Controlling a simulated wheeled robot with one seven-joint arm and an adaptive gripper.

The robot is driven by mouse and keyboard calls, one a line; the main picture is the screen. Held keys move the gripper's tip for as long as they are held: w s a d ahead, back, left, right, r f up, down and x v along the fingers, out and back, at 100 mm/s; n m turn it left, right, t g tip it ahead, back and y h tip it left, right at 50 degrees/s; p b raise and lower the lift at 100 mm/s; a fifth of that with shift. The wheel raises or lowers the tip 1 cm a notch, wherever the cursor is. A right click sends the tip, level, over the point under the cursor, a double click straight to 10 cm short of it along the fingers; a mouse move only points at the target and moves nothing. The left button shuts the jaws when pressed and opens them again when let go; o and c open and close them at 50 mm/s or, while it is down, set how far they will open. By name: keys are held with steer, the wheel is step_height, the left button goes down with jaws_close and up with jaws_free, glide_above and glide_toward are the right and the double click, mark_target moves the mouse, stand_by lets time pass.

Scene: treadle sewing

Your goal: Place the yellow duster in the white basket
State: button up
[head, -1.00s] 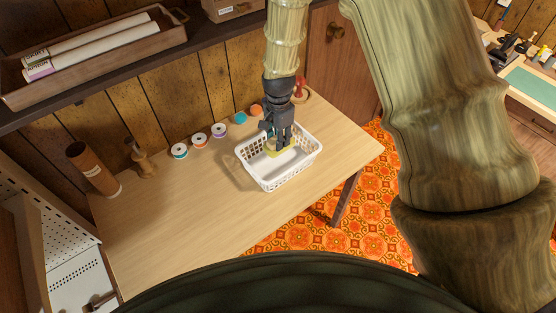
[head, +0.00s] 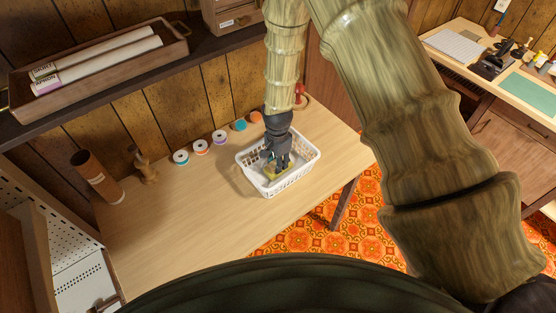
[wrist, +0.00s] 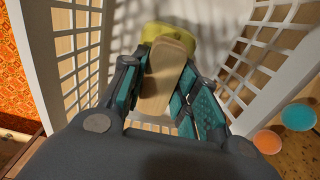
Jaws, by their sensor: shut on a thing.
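The white basket (head: 297,179) stands on the wooden table, its lattice walls also on both sides of the wrist view (wrist: 75,45). My gripper (head: 277,167) reaches down inside the basket, below its rim. In the wrist view my gripper's teal-padded fingers (wrist: 160,88) are shut on the wooden grip of the yellow duster (wrist: 168,70). The duster's yellow part (wrist: 200,42) lies beyond the fingertips, low in the basket. In the head view the duster (head: 279,174) shows as a yellow patch under the fingers. Whether it touches the basket floor I cannot tell.
Several thread spools (head: 200,147) line the table's back. A wooden stand (head: 146,167) and a brown tube (head: 92,175) stand at left. A shelf tray (head: 165,57) with rolls is above. The table's left and front (head: 185,220) are clear.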

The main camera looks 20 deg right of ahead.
steer(key=shift+f, duration=0.2)
steer(key=o, duration=0.9)
step_height(320, 180, up, 12)
steer(key=b, duration=0.4)
steer(key=shift+r, duration=0.15)
stand_by(0.5)
